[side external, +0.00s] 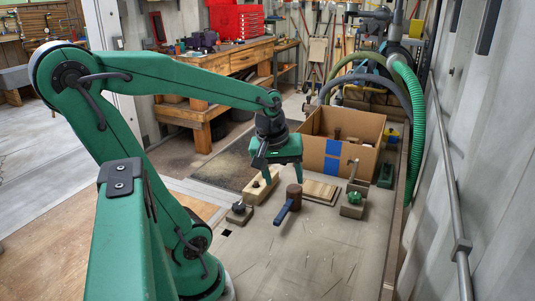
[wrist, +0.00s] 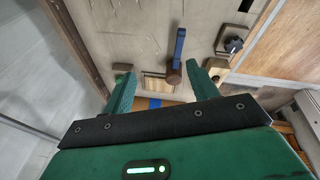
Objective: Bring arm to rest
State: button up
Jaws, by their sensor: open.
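My gripper (side external: 283,183) is at the end of my green arm, which reaches out over the work surface (side external: 300,255). Its two fingers are apart with nothing between them. In the side view it points down above a mallet (side external: 283,211) with a blue handle and a brown head. The mallet also shows in the wrist view (wrist: 179,48), its head seen between the fingertips (wrist: 168,70). I cannot tell the exact height of the fingertips over the surface.
An open cardboard box (side external: 355,150) with blue tape stands behind the gripper. Wooden blocks (side external: 262,187), a slatted board (side external: 320,190), a dark knob on a base (side external: 239,212) and a green-topped piece (side external: 354,198) surround the mallet. The front surface is clear; a wall rises at right.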

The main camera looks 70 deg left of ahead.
jog(key=s+d+r+m+t+h, duration=0.1)
jog(key=d+r+m, duration=0.3)
jog(key=d+m, duration=0.6)
jog(key=shift+s+d+m+t, duration=0.35)
jog(key=shift+s+m+t, duration=0.3)
jog(key=shift+m, duration=0.45)
